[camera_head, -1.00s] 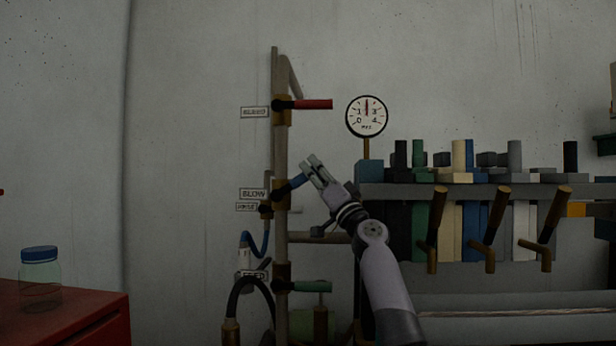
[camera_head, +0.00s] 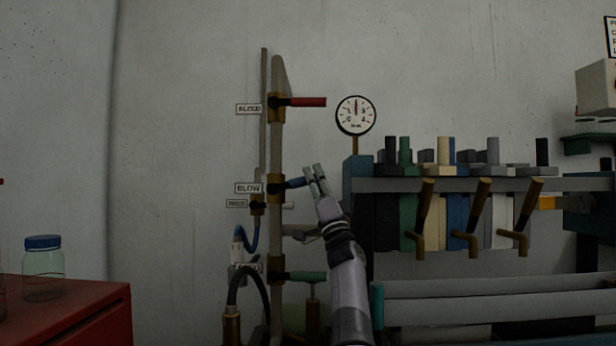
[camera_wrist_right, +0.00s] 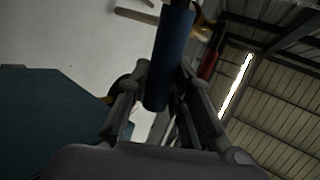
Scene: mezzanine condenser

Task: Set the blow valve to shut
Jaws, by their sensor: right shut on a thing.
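The blow valve has a blue handle (camera_head: 295,183) on a brass body (camera_head: 275,188), beside the BLOW label (camera_head: 248,188) on the upright pipe. The handle points right and slightly upward from the body. My right gripper (camera_head: 316,176) is shut on the outer end of this handle. In the right wrist view the blue handle (camera_wrist_right: 171,60) runs down between the two fingers (camera_wrist_right: 155,105). The fingers hide the handle's tip in the head view. My left gripper is not in view.
The red bleed handle (camera_head: 308,102) is above and the green feed handle (camera_head: 306,277) below on the same pipe. A round gauge (camera_head: 355,116) and a rack with brown hooks (camera_head: 480,215) stand right. A red cabinet (camera_head: 75,310) with a glass jar (camera_head: 43,270) is at left.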

